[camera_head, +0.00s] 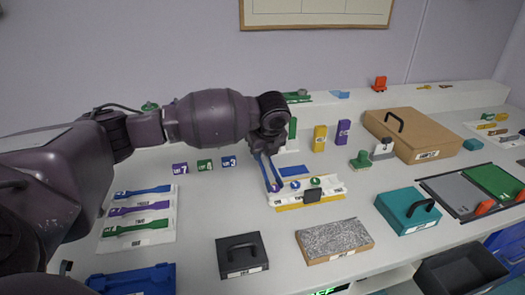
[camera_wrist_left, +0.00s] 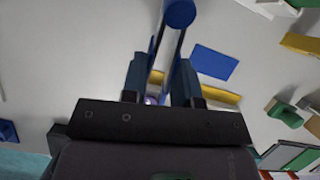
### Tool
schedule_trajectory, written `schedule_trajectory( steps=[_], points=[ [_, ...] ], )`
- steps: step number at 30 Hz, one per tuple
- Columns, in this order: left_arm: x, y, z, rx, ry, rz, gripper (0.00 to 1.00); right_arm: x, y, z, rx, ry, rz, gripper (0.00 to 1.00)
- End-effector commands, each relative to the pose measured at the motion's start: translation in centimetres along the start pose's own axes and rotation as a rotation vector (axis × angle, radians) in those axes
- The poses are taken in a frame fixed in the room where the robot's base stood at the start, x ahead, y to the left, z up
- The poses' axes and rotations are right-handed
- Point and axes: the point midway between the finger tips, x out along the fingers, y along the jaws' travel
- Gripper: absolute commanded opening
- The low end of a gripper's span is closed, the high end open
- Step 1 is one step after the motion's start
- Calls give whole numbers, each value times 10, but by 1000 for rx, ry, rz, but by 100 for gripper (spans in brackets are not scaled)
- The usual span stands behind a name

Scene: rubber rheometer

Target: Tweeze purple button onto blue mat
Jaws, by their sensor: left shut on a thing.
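My left gripper (camera_head: 265,150) is shut on blue tweezers (camera_head: 267,174), which hang tilted downward from it. In the left wrist view the fingers (camera_wrist_left: 161,82) close around the tweezers, whose round blue end (camera_wrist_left: 180,14) points away. The tweezer tips reach the left end of a white button holder (camera_head: 331,188). A small purple button (camera_head: 277,187) shows there, at or beside the tips; I cannot tell whether they grip it. A bit of purple (camera_wrist_left: 152,99) shows between the fingers in the wrist view. The blue mat (camera_head: 293,170) lies flat and bare just behind the holder; it also shows in the wrist view (camera_wrist_left: 215,62).
Green buttons (camera_head: 315,183) sit on the holder. Green, yellow (camera_head: 320,138) and purple (camera_head: 343,132) blocks stand behind the mat. A green stamp-like piece (camera_head: 360,160) and a brown case (camera_head: 408,135) are to the right. A black case (camera_head: 242,254) and grey speckled block (camera_head: 334,240) lie in front.

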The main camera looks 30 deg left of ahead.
Motion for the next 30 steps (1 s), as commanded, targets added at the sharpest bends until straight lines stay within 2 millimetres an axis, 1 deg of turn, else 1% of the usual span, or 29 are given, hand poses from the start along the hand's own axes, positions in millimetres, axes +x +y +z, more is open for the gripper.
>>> schedule_trajectory(
  steps=[8, 16, 22, 30],
  points=[
    [-27, -1, 11, -4, -5, -6, 0, -6, 3, -19, -3, 30, 4, 43],
    [-51, -1, 22, -3, -4, -6, 0, -15, 8, -24, -9, 37, 10, 43],
    [-68, -1, 29, -3, -3, -5, 0, -24, 11, -24, -6, 28, 15, 43],
    [-92, -1, 38, -2, -2, -3, 0, -32, 11, -34, 7, 36, 20, 43]
  ],
)
